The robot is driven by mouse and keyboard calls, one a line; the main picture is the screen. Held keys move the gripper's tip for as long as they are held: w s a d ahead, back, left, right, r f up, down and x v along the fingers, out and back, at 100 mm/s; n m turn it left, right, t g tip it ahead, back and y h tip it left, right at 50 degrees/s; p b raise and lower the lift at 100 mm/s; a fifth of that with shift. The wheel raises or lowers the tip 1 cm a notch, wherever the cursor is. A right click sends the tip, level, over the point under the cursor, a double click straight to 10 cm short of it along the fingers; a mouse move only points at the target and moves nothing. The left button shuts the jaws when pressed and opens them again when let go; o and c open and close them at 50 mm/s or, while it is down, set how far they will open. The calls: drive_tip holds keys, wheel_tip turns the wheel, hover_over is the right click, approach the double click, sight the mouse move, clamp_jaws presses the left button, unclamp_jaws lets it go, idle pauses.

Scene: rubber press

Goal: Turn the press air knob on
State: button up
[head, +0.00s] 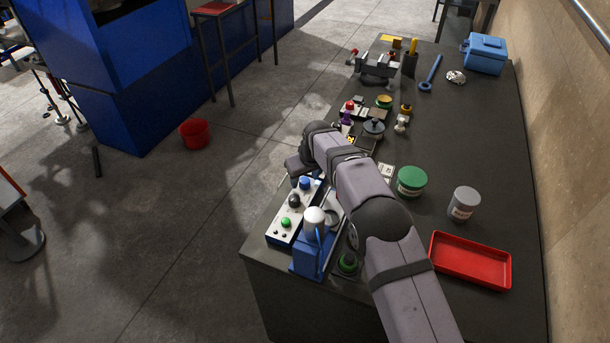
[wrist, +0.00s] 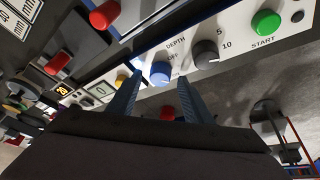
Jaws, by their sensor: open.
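A white control panel (wrist: 238,43) fills the upper right of the wrist view. A blue knob (wrist: 160,73) on it has what looks like an OFF mark beside it; it is the likely press air knob, though no air label is legible. The knob also shows in the head view (head: 305,182). My gripper (wrist: 160,84) is open, with its two blue fingers on either side of the line to the blue knob. I cannot tell whether the fingertips touch it. In the head view my arm hides the fingers.
On the same panel are a black depth dial (wrist: 206,54) and a green start button (wrist: 266,23), close to the blue knob. A blue press body (head: 312,256) stands beside the panel. A green-lidded jar (head: 411,181) and a red tray (head: 470,261) lie right of my arm.

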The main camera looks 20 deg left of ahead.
drive_tip(key=shift+f, duration=0.25)
drive_tip(key=c, duration=1.1)
drive_tip(key=shift+o, duration=0.2)
drive_tip(key=shift+a, duration=0.1)
drive_tip(key=shift+m, duration=0.3)
drive_tip(key=shift+m+t+h+b, duration=0.3)
drive_tip(key=shift+m+b, duration=0.15)
drive_tip(key=shift+m, duration=0.75)
